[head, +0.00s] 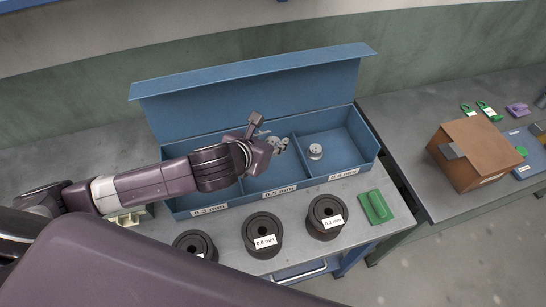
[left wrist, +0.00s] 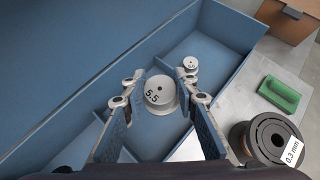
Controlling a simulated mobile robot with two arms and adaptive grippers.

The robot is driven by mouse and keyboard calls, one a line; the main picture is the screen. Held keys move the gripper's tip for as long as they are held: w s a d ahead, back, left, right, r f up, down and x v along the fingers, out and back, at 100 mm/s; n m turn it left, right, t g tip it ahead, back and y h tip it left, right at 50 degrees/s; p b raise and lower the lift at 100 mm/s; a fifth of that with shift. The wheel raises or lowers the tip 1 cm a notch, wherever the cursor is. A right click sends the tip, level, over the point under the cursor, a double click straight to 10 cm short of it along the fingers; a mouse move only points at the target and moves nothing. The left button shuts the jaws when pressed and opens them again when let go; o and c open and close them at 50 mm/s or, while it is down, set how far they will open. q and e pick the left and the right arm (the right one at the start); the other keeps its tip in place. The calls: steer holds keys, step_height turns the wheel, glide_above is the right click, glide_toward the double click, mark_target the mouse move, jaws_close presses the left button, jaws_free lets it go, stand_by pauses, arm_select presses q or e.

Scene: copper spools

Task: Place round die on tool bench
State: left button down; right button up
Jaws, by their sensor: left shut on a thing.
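My left gripper (head: 270,138) is over the middle of the open blue box (head: 225,130), above its dividers. In the left wrist view the gripper (left wrist: 160,88) is shut on a silvery round die (left wrist: 161,98) marked 5.5. In the head view this die is mostly hidden by the fingers. A second round die (head: 315,151) sits in the right compartment of the box; it also shows in the left wrist view (left wrist: 190,64), smaller and beyond the fingers. My right gripper is not in view.
Several dark labelled spools (head: 262,233) stand in front of the box on the grey bench (head: 349,188). A green block (head: 376,207) lies at their right. On the right bench are a cardboard box (head: 474,155), green tools (head: 487,111) and a purple one (head: 517,110).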

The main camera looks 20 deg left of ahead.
mark_target(273, 140)
arm_select(q)
step_height(273, 140, up, 6)
steer(key=shift+f, duration=0.1)
steer(key=shift+w+a+r, duration=0.1)
steer(key=shift+w+r, duration=0.1)
steer(key=shift+r, duration=0.15)
steer(key=a+r+n+y+b, duration=0.1)
steer(key=a+r+b, duration=0.1)
steer(key=r, duration=0.3)
steer(key=a+r+n+y+b, duration=0.1)
steer(key=a+r+b, duration=0.1)
steer(key=r, duration=0.4)
steer(key=shift+b, duration=0.75)
steer(key=shift+s+f, duration=0.1)
steer(key=shift+s, duration=0.05)
